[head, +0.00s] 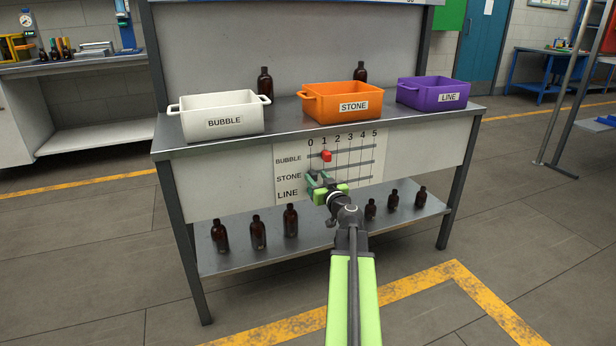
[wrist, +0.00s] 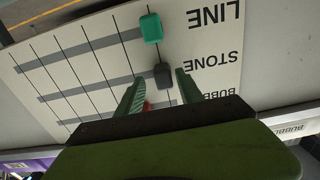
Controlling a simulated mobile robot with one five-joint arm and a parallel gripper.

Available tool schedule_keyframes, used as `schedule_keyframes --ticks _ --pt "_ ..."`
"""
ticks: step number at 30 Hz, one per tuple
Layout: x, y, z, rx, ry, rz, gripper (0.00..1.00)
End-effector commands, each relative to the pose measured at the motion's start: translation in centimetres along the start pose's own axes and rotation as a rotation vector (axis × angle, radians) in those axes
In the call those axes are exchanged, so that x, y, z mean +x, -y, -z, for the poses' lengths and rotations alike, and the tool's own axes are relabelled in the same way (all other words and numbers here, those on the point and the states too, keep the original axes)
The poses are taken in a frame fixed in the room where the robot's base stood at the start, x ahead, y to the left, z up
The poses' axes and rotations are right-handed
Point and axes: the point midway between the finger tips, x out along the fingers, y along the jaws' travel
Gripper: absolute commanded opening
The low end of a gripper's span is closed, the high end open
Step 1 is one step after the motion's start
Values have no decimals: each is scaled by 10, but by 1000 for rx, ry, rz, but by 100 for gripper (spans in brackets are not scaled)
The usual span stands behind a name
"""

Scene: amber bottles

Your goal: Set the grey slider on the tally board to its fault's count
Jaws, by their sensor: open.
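The white tally board (head: 356,184) on the bench front has rows BUBBLE, STONE and LINE and columns 0 to 5. In the wrist view it appears upside down. The grey slider (wrist: 162,75) sits on the STONE row at the 0 line. The green slider (wrist: 151,28) is on the LINE row, also at 0. The red slider (head: 326,156) is on the BUBBLE row at about 1. My gripper (wrist: 162,84) is open, its fingertips on either side of the grey slider or just short of it; contact cannot be told. In the head view my gripper partly covers the lower-left board.
A white BUBBLE bin (head: 223,121), orange STONE bin (head: 345,103) and purple LINE bin (head: 440,95) stand on the bench top. Two amber bottles (head: 265,82) stand behind them. Three bottles (head: 258,232) stand left on the lower shelf (head: 325,237), three (head: 393,200) right.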

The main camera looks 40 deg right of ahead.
Motion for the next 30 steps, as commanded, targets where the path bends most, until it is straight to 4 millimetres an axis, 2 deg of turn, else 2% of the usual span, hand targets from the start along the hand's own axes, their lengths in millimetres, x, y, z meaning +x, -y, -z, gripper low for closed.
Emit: schedule_keyframes --ticks 6,16,30 --pt "0 -1 0 0 -1 0 44" --pt "2 4 0 0 -1 4 0" --pt "2 4 0 0 -1 5 0"
